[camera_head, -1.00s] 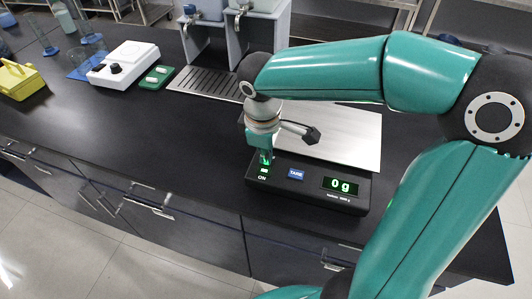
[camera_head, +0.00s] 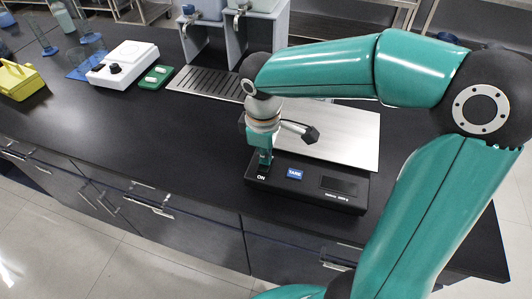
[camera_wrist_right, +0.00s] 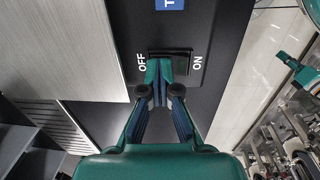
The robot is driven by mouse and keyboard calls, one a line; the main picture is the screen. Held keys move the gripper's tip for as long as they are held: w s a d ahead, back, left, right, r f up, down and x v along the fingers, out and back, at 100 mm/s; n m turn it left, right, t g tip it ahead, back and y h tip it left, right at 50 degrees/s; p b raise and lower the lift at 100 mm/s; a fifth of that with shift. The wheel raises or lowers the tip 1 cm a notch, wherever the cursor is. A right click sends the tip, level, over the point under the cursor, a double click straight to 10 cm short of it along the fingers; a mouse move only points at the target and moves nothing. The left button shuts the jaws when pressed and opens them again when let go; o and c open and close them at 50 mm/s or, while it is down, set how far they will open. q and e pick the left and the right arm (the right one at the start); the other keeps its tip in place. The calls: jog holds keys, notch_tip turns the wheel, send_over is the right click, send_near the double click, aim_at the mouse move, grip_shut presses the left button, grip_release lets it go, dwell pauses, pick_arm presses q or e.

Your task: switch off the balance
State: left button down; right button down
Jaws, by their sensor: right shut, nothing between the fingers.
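The balance (camera_head: 312,186) is a black box with a bare metal pan (camera_head: 345,135) behind its front panel. Its display (camera_head: 339,186) is dark. The blue TARE button (camera_head: 295,174) sits left of the display. My right gripper (camera_head: 263,171) is shut and empty, pointing down at the panel's left end. In the right wrist view the gripper (camera_wrist_right: 160,70) has its tips at the black rocker switch (camera_wrist_right: 172,58), on the OFF side. The tips cover part of the switch, and whether they touch it I cannot tell. My left gripper is not in view.
A white device with black knobs (camera_head: 124,62) and a green tray (camera_head: 156,77) stand at the left. A yellow carrier (camera_head: 20,82) is at the far left. A slotted drain plate (camera_head: 208,84) lies behind. The counter's middle left is clear.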

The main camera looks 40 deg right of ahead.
aim_at(262, 168)
jog(key=shift+s+a+r, duration=0.1)
jog(key=shift+s+a, duration=0.3)
jog(key=shift+a, duration=0.25)
jog(key=shift+r+p, duration=0.6)
jog(key=r+p, duration=0.2)
jog(key=r, duration=0.1)
jog(key=shift+a+r+p, duration=0.25)
jog(key=shift+r+p, duration=0.15)
notch_tip(262, 168, up, 9)
jog(key=shift+s+a, duration=0.35)
jog(key=shift+a, duration=0.1)
jog(key=shift+f, duration=0.1)
